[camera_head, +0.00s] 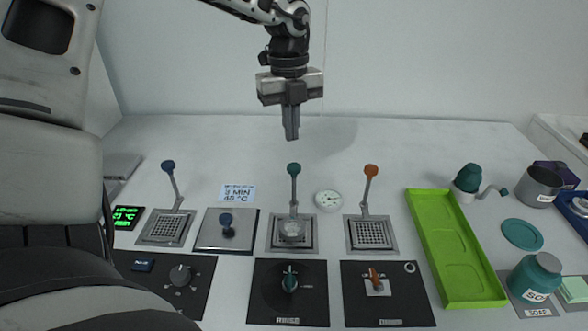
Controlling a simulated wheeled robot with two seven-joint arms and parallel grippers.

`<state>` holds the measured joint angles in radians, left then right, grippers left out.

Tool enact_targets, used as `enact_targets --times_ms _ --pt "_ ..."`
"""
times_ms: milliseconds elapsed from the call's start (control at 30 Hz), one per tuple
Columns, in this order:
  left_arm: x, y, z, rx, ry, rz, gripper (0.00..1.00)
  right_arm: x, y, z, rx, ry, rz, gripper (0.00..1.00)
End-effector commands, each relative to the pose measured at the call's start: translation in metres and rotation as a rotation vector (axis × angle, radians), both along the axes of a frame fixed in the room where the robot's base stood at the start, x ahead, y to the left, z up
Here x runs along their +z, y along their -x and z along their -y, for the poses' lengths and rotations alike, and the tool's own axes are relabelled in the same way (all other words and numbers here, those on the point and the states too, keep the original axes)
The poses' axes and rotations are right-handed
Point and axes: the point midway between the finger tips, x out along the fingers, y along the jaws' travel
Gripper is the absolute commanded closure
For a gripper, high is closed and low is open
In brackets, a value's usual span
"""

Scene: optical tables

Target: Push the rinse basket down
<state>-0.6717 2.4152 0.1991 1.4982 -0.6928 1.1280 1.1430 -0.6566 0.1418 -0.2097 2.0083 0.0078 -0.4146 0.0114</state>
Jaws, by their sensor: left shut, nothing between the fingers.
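The middle station has an upright metal handle with a teal knob (293,169), rising from a square metal frame (274,248). A round, clear or silvery item (292,231) sits in that frame. The black panel (262,307) in front has a label that seems to read RINSE, so I take this as the rinse basket. My left gripper (291,137) points down, shut and empty. In the picture its fingertips are just above the teal knob, with a gap; their depth relative to it is hard to tell. My right gripper is not in view.
A blue-knobbed handle (168,166) and an orange-knobbed handle (371,171) stand on either side. A metal lid with a blue knob (226,221), a round dial (328,200) and a green tray (425,220) are nearby. Teal jars and cups crowd the right.

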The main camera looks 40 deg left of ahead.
Motion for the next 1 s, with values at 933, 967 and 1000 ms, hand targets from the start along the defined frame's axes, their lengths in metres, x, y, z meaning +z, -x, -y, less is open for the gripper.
enact_targets --times_ms 933,967,1000 --pt "-0.065 0.003 0.005 0.0 0.0 -0.001 1.0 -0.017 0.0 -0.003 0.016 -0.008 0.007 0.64" --pt "-0.069 0.003 0.005 0.0 0.0 -0.001 1.0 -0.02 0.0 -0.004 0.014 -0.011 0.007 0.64" --pt "-0.075 0.003 0.005 0.001 0.0 -0.001 1.0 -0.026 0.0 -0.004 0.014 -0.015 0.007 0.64"
